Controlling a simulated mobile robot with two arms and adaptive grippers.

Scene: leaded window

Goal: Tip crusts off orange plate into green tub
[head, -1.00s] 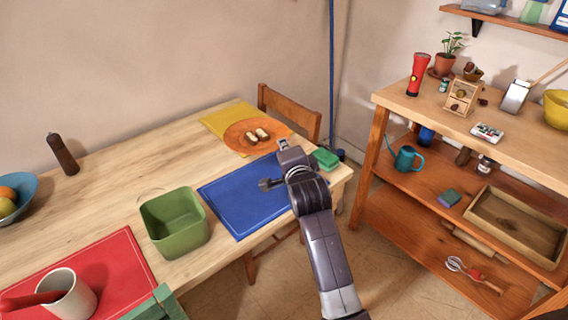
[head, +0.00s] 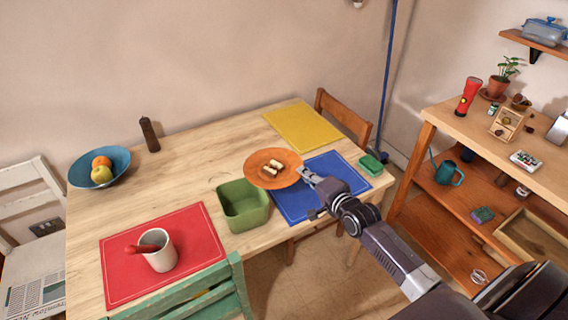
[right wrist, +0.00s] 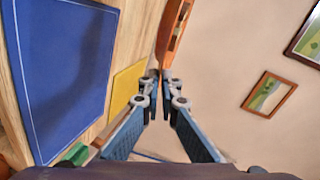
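The orange plate (head: 258,165) is held at its right rim by my right gripper (head: 304,174), which is shut on it. In the right wrist view the plate (right wrist: 173,32) shows edge-on beyond the fingertips (right wrist: 162,76). Several pale crusts with brown edges (head: 271,170) lie on the plate. The plate looks near level and raised off the table. The green tub (head: 243,212) stands just in front of the plate, at the left of the blue mat; its visible inside looks empty. My left gripper is not in view.
A blue mat (head: 290,207) lies under my right gripper. A yellow mat (head: 306,127) is bare at the back. A green sponge-like block (head: 371,164) is at the table's right end. A cup (head: 160,258) stands on a red mat (head: 122,277), and a fruit bowl (head: 82,168) stands left.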

